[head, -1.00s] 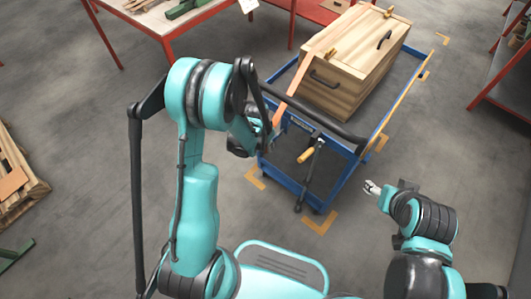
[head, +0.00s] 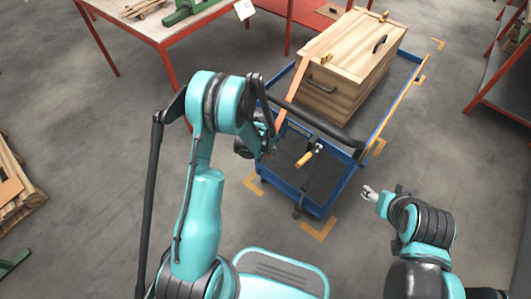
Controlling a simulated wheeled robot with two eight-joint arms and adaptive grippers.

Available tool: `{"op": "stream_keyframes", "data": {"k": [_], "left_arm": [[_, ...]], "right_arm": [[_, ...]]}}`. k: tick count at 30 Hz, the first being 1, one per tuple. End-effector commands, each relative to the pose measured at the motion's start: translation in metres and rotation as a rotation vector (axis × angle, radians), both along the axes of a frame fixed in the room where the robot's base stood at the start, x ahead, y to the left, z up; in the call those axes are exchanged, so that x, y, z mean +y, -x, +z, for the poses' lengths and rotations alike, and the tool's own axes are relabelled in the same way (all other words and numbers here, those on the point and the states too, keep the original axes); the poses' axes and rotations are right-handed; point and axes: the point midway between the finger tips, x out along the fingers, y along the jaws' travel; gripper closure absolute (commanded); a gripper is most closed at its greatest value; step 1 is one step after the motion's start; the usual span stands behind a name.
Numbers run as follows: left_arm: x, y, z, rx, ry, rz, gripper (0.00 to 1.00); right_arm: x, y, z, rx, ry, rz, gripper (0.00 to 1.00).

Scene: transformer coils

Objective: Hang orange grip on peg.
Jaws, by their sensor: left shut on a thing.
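An orange strap (head: 296,84) runs from over the wooden chest (head: 343,75) down to the cart's near end. My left gripper (head: 268,148) is shut at the strap's lower end, just left of the cart's black push bar (head: 310,122). The grip itself is mostly hidden by the gripper and arm. A short tan handle (head: 304,159) sticks out below the push bar, right of the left gripper; I cannot tell whether it is the peg. My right gripper (head: 369,192) is empty, right of the cart; its fingers are too small to judge.
The blue cart (head: 290,195) carries the chest and stands within orange floor marks. A red-legged table (head: 165,35) is at the back left, another (head: 483,92) at the right edge. A wooden pallet (head: 15,190) lies at the left. Floor right of the cart is clear.

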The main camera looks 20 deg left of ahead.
Motion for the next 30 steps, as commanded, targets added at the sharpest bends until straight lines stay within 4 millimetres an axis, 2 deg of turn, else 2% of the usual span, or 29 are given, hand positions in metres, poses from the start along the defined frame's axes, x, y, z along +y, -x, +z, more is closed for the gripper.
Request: {"op": "stream_keyframes", "data": {"k": [21,30], "left_arm": [[-0.016,-0.043,-0.003,0.000,0.000,0.000,1.00],[-0.019,-0.053,-0.007,0.000,0.000,0.001,1.00]], "right_arm": [[0.000,0.000,0.000,0.000,0.000,0.000,0.40],[0.000,0.000,0.000,0.000,0.000,0.000,0.40]]}}
